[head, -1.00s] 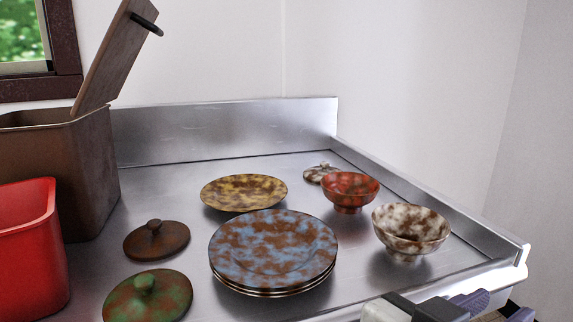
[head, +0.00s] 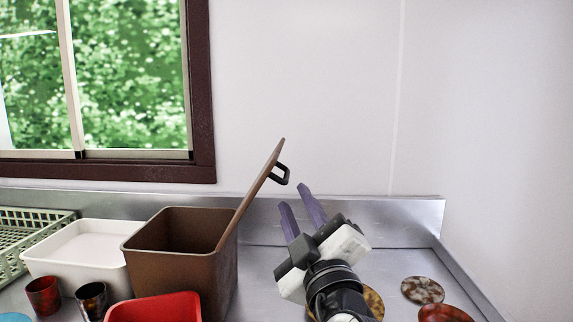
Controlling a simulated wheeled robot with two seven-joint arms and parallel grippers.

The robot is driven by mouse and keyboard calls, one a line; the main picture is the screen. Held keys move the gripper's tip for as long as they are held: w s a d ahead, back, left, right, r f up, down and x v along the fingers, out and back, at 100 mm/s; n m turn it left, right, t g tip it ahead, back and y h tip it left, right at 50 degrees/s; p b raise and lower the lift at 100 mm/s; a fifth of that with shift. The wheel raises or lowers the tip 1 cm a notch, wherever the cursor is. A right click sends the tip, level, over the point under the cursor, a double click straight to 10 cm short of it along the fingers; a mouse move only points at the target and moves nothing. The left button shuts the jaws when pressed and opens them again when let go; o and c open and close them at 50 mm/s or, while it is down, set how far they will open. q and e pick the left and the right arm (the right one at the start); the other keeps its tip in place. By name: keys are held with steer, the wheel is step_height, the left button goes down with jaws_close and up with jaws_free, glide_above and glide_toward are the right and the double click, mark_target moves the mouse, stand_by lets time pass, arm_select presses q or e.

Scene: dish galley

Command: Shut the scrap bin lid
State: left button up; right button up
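The brown scrap bin (head: 168,265) stands on the steel counter left of centre in the head view, its top uncovered. Its lid (head: 250,196) stands open at the bin's right side, leaning up and to the right, seen almost edge-on. A black handle (head: 281,174) sticks out from the lid's right face. My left gripper (head: 294,196) is raised just right of the lid, its two purple fingers apart and pointing up and left, with nothing between them. In the picture the fingertips are below and right of the handle, apparently apart from it. My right gripper is not in view.
A red container (head: 155,308) stands in front of the bin. A white tub (head: 85,248), a pale green rack (head: 32,232) and two cups (head: 43,296) are to the left. A speckled lid (head: 422,290) and a red bowl (head: 445,314) lie right of my arm.

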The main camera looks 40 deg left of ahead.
mark_target(286, 175)
arm_select(q)
steer(key=p+x, duration=0.3)
steer(key=x, duration=0.5)
steer(key=shift+w+a+r, duration=0.1)
steer(key=shift+w+r, duration=0.05)
steer(key=shift+w+a, duration=0.25)
steer(key=shift+a, duration=0.1)
steer(key=shift+c, duration=0.3)
jaws_close()
